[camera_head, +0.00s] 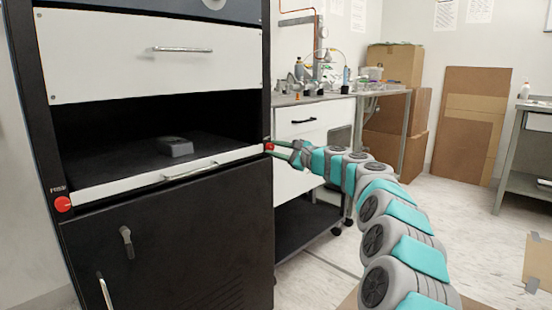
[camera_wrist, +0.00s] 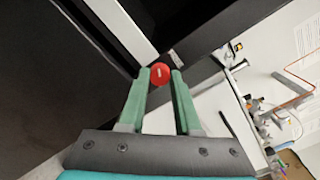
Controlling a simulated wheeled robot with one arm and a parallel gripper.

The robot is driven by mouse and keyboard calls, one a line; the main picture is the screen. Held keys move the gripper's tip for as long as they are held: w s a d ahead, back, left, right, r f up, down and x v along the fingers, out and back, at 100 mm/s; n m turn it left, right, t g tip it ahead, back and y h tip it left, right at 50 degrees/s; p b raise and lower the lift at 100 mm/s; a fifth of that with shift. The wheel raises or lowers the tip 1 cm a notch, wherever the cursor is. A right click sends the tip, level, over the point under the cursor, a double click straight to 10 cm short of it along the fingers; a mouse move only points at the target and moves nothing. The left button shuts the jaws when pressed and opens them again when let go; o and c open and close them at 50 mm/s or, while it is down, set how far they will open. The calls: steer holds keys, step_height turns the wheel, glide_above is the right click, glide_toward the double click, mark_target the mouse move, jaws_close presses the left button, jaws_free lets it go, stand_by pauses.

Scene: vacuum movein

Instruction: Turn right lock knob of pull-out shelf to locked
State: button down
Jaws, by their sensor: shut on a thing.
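The right lock knob is a small red disc (camera_wrist: 160,73) with a light mark, on the black frame at the right end of the pull-out shelf (camera_head: 150,180). It also shows in the head view (camera_head: 269,147). My gripper (camera_wrist: 161,80) has its two green fingers shut on this knob, one on each side. The gripper reaches the cabinet from the right in the head view (camera_head: 285,152). The left lock knob (camera_head: 63,204) is also red, at the shelf's left end. The light mark runs roughly along the fingers in the wrist view.
A grey box-like object (camera_head: 175,147) sits on the shelf. A white drawer front (camera_head: 150,60) is above and a black door (camera_head: 165,245) is below. A lab cart (camera_head: 300,195) with equipment stands right of the cabinet. Cardboard boxes (camera_head: 395,65) stand behind. The floor at right is mostly open.

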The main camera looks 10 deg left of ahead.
steer(key=n+b, duration=0.4)
steer(key=shift+f+n, duration=0.15)
steer(key=shift+n, duration=0.25)
steer(key=shift+n+b, duration=0.4)
steer(key=shift+n, duration=0.2)
steer(key=c, duration=0.6)
jaws_free()
